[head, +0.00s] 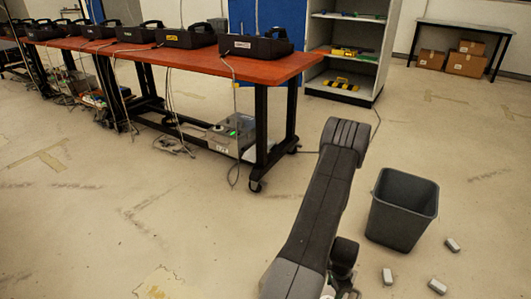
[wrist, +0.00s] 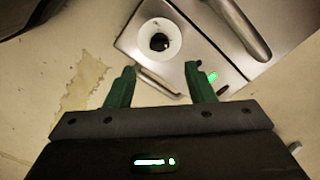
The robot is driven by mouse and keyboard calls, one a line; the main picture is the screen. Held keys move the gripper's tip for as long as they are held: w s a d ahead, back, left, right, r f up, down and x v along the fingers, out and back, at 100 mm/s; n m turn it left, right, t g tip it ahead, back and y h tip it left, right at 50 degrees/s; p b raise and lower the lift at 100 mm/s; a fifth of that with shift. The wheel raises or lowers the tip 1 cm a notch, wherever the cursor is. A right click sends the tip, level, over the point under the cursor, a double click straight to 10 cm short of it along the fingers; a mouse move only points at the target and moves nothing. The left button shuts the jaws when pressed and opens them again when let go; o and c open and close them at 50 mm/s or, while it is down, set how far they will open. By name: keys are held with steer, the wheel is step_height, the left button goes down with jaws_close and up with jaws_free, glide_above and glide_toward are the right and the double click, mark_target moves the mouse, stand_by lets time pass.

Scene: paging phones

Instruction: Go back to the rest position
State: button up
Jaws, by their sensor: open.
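My gripper (wrist: 160,70) shows in the wrist view with its two green fingers spread apart. Nothing is between the fingertips, and it holds nothing. Beyond the fingers lie pale floor and some metal parts. In the head view my arm rises from the bottom edge, bent at the elbow, right of the table; the gripper itself cannot be made out there. Several black phones (head: 256,46) stand in a row on the red-brown table (head: 200,58), away from my arm.
A dark grey bin (head: 402,212) stands on the floor right of my arm. Several small grey blocks (head: 437,286) lie near it. A shelf unit (head: 352,45) and a dark table (head: 465,28) with cardboard boxes (head: 466,64) stand behind. The floor at left front is clear.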

step_height(320, 180, up, 6)
steer(key=p, duration=0.2)
glide_above(329, 298)
steer(key=s, duration=0.1)
step_height(329, 298, down, 14)
steer(key=b, duration=0.5)
steer(key=shift+d+f+b, duration=0.1)
steer(key=shift+f+b, duration=0.05)
steer(key=shift+b, duration=0.2)
steer(key=shift+r+n+p, duration=0.3)
steer(key=shift+n+p, duration=0.1)
steer(key=shift+n, duration=0.5)
steer(key=n+p, duration=0.2)
steer(key=n, duration=0.5)
steer(key=n+p, duration=0.2)
steer(key=n, duration=0.2)
steer(key=shift+w+n+p, duration=0.1)
steer(key=shift+n+p, duration=0.2)
steer(key=shift+n, duration=0.1)
steer(key=shift+n+p, duration=1.05)
steer(key=shift+n, duration=1.15)
steer(key=shift+a, duration=0.2)
